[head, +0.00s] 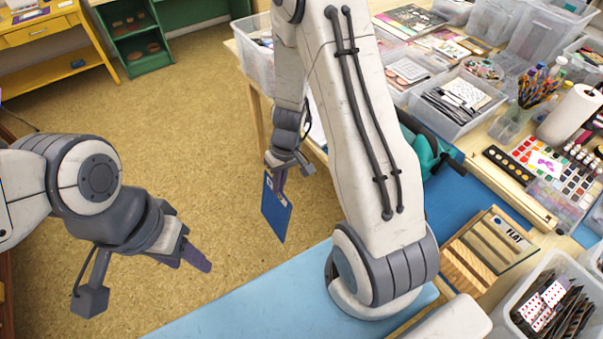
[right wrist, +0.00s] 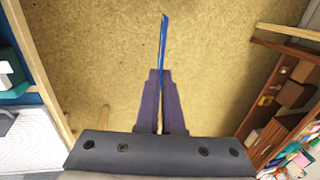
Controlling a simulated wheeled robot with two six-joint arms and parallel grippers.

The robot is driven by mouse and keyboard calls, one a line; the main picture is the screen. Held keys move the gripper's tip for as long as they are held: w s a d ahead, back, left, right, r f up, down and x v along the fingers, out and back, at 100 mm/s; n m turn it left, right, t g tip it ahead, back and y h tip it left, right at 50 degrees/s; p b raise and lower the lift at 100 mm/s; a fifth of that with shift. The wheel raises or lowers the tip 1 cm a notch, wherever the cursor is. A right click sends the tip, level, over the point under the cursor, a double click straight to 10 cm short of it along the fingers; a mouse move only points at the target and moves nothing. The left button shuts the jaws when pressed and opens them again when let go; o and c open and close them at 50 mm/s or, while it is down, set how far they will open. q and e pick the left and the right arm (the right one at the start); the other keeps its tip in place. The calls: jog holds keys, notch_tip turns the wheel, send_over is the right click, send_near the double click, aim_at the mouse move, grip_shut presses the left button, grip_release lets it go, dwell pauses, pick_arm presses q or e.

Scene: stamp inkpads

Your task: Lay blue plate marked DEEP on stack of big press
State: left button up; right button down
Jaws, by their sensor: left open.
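A flat blue plate (head: 276,208) hangs upright and tilted from my right gripper (head: 278,172), over the floor beyond the light blue mat. The right wrist view shows the plate (right wrist: 163,45) edge-on between the fingers of my right gripper (right wrist: 162,85), which are closed on it. No DEEP marking is readable. My left gripper (head: 205,264) is empty and open, low at the left over the floor. A teal device (head: 424,155), perhaps a press, stands on the table behind my right arm, which hides part of it. I cannot tell whether a stack lies in it.
A wooden rack marked FLAT (head: 492,240) stands at the right on the table. A blue mat (head: 255,310) lies along the front. Clear bins (head: 458,105), a paint set (head: 540,160) and a paper roll (head: 570,115) crowd the right side. Open floor (head: 200,120) lies left.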

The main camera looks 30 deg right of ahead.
jog(key=s+f+n+g+h+b, duration=0.1)
jog(key=s+f+n+g+b, duration=0.15)
jog(key=s+n, duration=0.3)
jog(key=s+d+f+n+g+h+b, duration=0.1)
jog(key=s+n+g+b, duration=0.25)
jog(key=n, duration=0.35)
jog(key=s+f+n+g+h+b, duration=0.1)
jog(key=s+f+n+g+b, duration=0.15)
jog(key=s+n, duration=0.3)
jog(key=w+d+r+n+t+h+b, duration=0.25)
jog(key=d+n+h+b, duration=0.35)
jog(key=n+h, duration=0.55)
jog(key=w+r+n+t+h+b, duration=0.1)
jog(key=w+n+t+h, duration=0.4)
jog(key=w, duration=0.4)
jog(key=n+t, duration=0.1)
jog(key=t, duration=0.1)
jog(key=shift+w+d+r+n+t+h, duration=0.25)
jog(key=shift+w+r+n+t+h, duration=0.05)
jog(key=shift+r+n+t+h, duration=0.1)
